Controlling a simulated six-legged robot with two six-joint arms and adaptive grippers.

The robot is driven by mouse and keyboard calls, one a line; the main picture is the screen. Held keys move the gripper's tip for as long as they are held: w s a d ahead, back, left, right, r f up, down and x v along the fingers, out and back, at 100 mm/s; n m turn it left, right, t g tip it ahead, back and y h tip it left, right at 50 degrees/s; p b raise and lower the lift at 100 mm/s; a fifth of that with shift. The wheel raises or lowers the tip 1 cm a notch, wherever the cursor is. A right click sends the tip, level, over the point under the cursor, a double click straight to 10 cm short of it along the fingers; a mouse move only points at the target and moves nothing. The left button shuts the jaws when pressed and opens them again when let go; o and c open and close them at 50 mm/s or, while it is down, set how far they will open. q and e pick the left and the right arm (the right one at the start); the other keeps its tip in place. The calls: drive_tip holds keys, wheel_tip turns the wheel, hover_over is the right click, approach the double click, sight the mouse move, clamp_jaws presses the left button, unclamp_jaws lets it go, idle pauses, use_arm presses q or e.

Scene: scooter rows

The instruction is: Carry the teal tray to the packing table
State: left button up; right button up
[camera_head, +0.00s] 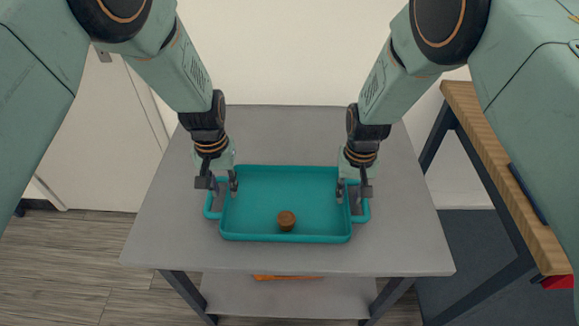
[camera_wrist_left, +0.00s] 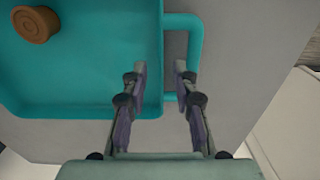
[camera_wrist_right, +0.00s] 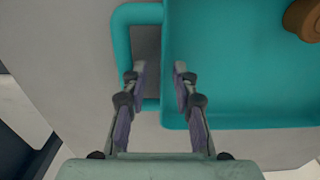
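The teal tray (camera_head: 270,237) lies flat on a grey table (camera_head: 300,258), with a handle loop at each short end. A small round brown object (camera_head: 286,220) sits in it. My left gripper (camera_head: 219,184) is at the tray's left handle (camera_wrist_left: 194,45), its fingers apart, one by the tray wall and one by the handle bar. My right gripper (camera_head: 354,190) is at the right handle (camera_wrist_right: 122,45) in the same way, also with fingers apart. Both are empty; the wrist views do not settle whether the fingertips touch the tray.
A wood-topped table (camera_head: 500,165) with dark legs stands at the right. The grey table has a lower shelf (camera_head: 240,295) with an orange thing (camera_head: 285,277) on it. A pale wall is behind, a white door (camera_head: 95,140) at left, and open wooden floor (camera_head: 60,260) at lower left.

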drive_tip(key=shift+r, duration=0.35)
use_arm(q)
wheel_tip(320, 180, up, 9)
drive_tip(key=shift+s, duration=0.2)
use_arm(e)
wheel_tip(320, 180, up, 11)
drive_tip(key=shift+r, duration=0.2)
use_arm(q)
drive_tip(key=shift+s+a, duration=0.1)
use_arm(e)
drive_tip(key=shift+s, duration=0.1)
